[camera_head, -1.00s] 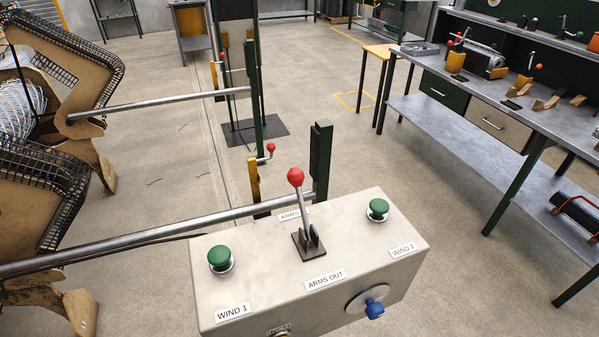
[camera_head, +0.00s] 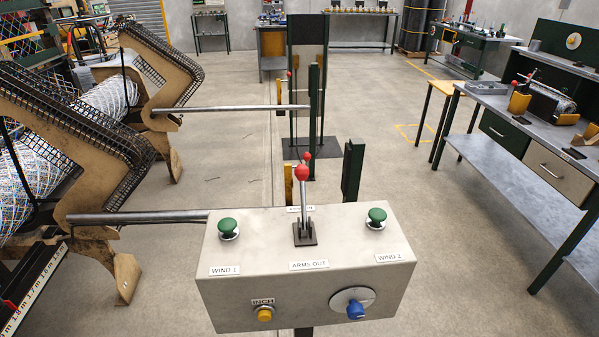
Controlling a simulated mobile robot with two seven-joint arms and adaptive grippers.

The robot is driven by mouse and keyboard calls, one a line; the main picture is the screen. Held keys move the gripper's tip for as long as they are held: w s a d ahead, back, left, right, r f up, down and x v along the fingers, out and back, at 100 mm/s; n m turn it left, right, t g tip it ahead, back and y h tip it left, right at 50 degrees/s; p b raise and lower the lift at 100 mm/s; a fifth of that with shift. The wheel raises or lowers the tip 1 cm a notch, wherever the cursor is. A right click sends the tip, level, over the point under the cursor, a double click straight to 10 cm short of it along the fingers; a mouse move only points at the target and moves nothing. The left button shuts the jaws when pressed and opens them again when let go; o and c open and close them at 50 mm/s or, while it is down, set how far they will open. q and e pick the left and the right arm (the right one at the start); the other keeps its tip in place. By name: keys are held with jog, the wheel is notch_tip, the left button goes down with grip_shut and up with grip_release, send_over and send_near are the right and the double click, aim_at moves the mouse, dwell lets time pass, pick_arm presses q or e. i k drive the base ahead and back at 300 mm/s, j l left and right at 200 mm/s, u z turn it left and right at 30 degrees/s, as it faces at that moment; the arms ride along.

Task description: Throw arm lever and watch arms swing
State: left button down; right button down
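The arm lever (camera_head: 303,198) has a red knob and a metal shaft on a dark base. It stands on top of the pale control box (camera_head: 240,297) in the middle of the head view. It looks near upright; its exact tilt is hard to tell. The "ARMS OUT" label (camera_head: 309,265) is in front of it, and another label behind it is partly covered. Two tan swing arms with black mesh, a near one (camera_head: 62,122) and a far one (camera_head: 160,62), stand at the left with metal bars reaching right. Neither gripper is in view.
The box also carries green WIND 1 (camera_head: 228,228) and WIND 2 (camera_head: 376,217) buttons, a yellow INCH button (camera_head: 264,314) and a blue knob (camera_head: 355,310). A long workbench (camera_head: 481,160) stands at the right. Floor is open between box and bench.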

aim_at(301, 171)
jog(key=k+l+u, duration=0.15)
jog(key=i+j+z, duration=0.45)
jog(key=j, duration=0.2)
jog(key=j+z, duration=0.2)
jog(key=i+j+z, duration=0.25)
jog(key=j, duration=0.25)
jog(key=k, duration=0.1)
